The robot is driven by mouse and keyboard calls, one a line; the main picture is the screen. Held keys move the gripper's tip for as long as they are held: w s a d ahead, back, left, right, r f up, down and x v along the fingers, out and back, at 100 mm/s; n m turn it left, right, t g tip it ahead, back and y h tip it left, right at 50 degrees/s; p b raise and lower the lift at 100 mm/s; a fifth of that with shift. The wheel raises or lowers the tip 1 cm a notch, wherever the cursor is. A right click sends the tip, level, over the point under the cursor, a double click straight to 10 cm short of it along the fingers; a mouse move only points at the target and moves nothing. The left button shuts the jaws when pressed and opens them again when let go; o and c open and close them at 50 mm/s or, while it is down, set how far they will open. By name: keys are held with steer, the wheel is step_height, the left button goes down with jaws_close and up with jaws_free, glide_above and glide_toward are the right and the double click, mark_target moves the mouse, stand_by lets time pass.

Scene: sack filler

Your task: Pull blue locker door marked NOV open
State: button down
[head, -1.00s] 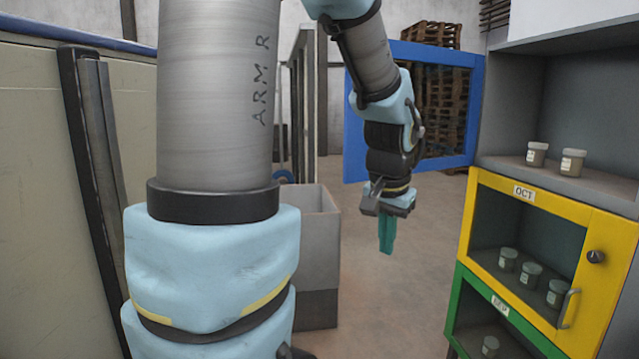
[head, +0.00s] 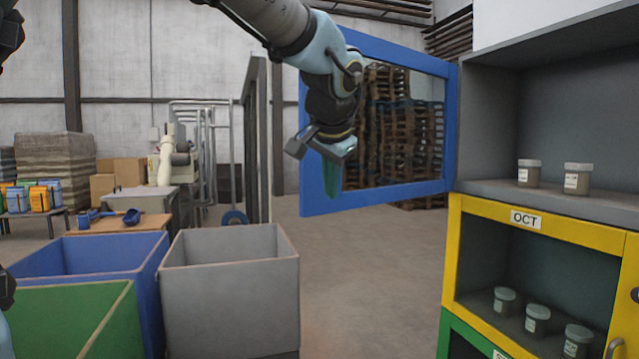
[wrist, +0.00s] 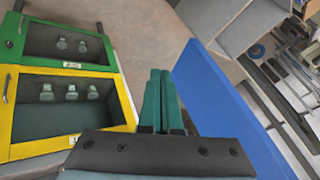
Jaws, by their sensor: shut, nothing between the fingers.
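The blue locker door (head: 451,130) stands swung wide open on the left side of the top compartment, with pallets showing through its window. No NOV label or handle is visible on it. It also shows as a blue slab in the wrist view (wrist: 215,100). My gripper (head: 332,180) is shut and empty, its teal fingers pointing down in front of the door's free, left edge. In the wrist view the fingers (wrist: 159,98) are together, with the door just to their right. I cannot tell whether they touch it.
The opened compartment (head: 500,100) holds two jars. Below it are the yellow OCT door (head: 580,233), shut, and a green door (head: 446,335). Grey (head: 230,300), blue (head: 150,285) and green (head: 85,325) bins stand at left. Floor between bins and locker is clear.

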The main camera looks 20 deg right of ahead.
mark_target(320, 206)
steer(key=w+f+p, duration=0.1)
steer(key=w+f, duration=0.1)
steer(key=w, duration=0.1)
steer(key=w+d+f+p, duration=0.1)
steer(key=w+f, duration=0.2)
steer(key=shift+w+d+f+p, duration=0.1)
steer(key=shift+d+f+p, duration=0.05)
steer(key=shift+p, duration=0.15)
steer(key=shift+w+f, duration=0.15)
steer(key=shift+w, duration=0.5)
